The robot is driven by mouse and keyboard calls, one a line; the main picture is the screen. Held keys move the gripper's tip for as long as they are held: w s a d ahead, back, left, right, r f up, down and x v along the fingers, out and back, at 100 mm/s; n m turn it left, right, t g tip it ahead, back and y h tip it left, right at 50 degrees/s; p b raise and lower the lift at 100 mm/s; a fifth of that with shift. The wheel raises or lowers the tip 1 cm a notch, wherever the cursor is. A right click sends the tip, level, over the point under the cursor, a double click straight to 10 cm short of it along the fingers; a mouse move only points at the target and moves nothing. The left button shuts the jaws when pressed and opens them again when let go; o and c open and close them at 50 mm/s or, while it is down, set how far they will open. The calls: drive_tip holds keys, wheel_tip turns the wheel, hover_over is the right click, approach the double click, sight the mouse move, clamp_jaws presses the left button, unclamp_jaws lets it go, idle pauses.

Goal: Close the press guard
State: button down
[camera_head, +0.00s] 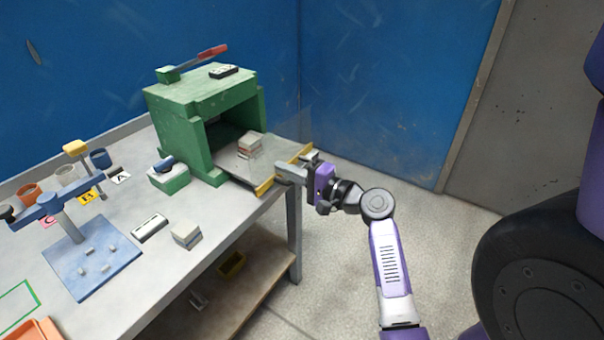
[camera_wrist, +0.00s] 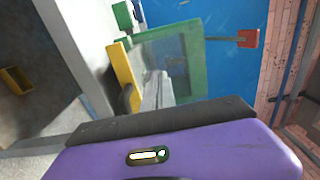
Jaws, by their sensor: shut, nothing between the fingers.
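The green press (camera_head: 200,108) stands on the bench with its dark opening facing right. Its clear guard is hard to see; a yellow strip (camera_head: 264,187) marks its edge, standing out from the press front. In the wrist view the yellow strip (camera_wrist: 124,76) runs beside the clear panel (camera_wrist: 165,52), with a dark handle on it. My gripper (camera_head: 284,173) is shut and empty, its fingers at the yellow strip. The fingers (camera_wrist: 156,90) also show in the wrist view, close beside the handle. I cannot tell whether they touch it.
A block stack (camera_head: 249,146) sits at the press opening. A lever with a red grip (camera_head: 213,52) tops the press. A small green box (camera_head: 169,178), a blue stand (camera_head: 80,262) and small blocks (camera_head: 186,236) occupy the bench. Floor right of the bench (camera_head: 335,260) is partly clear.

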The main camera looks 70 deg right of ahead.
drive_tip(key=shift+x, duration=1.1)
drive_tip(key=b, duration=0.3)
hover_over(233, 164)
drive_tip(key=shift+s, duration=0.45)
drive_tip(key=shift+w, duration=0.2)
drive_tip(key=shift+w+r, duration=0.1)
drive_tip(key=shift+r, duration=0.1)
